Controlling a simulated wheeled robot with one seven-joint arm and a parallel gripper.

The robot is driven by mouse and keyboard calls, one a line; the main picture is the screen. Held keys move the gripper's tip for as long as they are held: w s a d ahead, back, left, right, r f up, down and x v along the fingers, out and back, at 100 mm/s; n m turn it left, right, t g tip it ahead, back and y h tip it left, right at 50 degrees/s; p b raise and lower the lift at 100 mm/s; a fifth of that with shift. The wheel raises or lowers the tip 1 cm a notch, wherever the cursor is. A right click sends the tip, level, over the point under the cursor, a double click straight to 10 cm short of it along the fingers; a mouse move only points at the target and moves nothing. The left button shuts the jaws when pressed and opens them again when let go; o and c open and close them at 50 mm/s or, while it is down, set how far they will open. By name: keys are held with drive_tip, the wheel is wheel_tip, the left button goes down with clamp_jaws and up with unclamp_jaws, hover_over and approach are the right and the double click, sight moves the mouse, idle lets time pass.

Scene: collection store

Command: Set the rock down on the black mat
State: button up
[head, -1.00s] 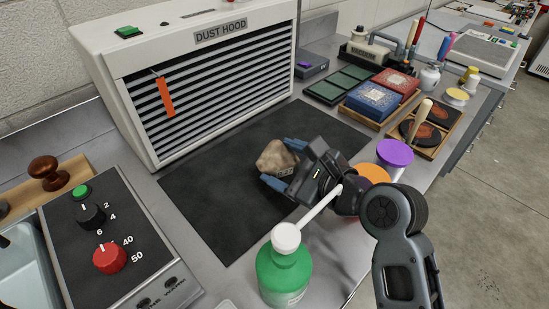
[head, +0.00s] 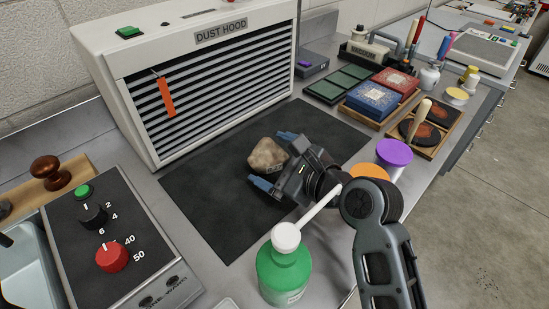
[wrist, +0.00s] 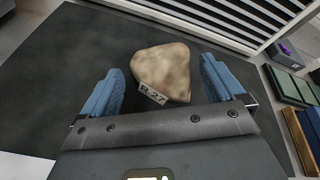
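The rock (head: 267,155) is tan and rounded and rests on the black mat (head: 222,208) in front of the dust hood. In the wrist view the rock (wrist: 162,70) carries a small label reading "R 27". My gripper (head: 270,160) is open around the near part of the rock. In the wrist view its blue fingers (wrist: 163,82) stand apart, one on each side of the rock, with a gap on both sides. The rock's underside is hidden.
The dust hood (head: 230,70) stands behind the mat. A green bottle with a white spout (head: 284,270) stands close to my arm at the front. Purple-lidded (head: 394,152) and orange-lidded (head: 369,172) jars stand to the right. The mat's left part is bare.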

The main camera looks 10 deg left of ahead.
drive_tip(key=shift+d+r, duration=0.1)
drive_tip(key=shift+r, duration=0.05)
drive_tip(key=v, duration=1.1)
drive_tip(key=shift+s+d+r, duration=0.1)
drive_tip(key=shift+s+d, duration=0.15)
drive_tip(key=shift+s, duration=0.05)
